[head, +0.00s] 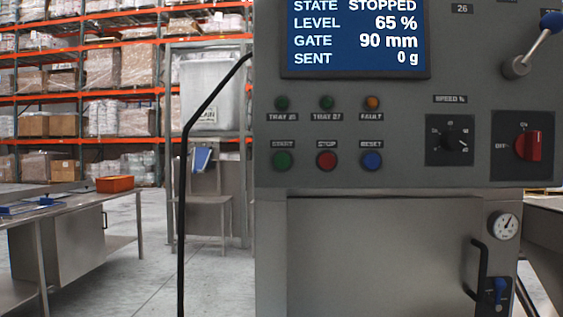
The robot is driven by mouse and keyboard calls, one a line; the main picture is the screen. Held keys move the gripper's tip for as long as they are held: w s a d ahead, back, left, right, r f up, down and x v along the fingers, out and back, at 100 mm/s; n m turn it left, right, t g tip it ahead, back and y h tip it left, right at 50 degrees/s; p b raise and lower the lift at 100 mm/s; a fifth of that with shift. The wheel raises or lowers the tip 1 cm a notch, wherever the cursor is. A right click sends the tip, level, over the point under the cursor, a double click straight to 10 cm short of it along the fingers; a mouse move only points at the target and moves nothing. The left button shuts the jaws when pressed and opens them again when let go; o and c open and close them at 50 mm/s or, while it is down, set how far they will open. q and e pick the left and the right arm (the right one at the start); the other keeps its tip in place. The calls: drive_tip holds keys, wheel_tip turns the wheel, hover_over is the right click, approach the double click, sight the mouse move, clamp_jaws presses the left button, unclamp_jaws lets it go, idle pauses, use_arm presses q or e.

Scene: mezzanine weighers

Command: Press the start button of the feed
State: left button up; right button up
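The green start button (282,160) sits at the left of the lower row on the grey control panel (400,110), under a label reading START. The red stop button (327,160) and the blue reset button (372,160) are to its right. The screen (356,35) above reads state STOPPED, level 65 %, gate 90 mm, sent 0 g. Neither of my grippers shows in the head view.
Three small lamps (327,103) sit above the buttons. A black speed knob (450,140), a red switch (533,146) and a blue-knobbed lever (532,45) are at the right. A steel table (122,242) with an orange bin (115,184) stands at left.

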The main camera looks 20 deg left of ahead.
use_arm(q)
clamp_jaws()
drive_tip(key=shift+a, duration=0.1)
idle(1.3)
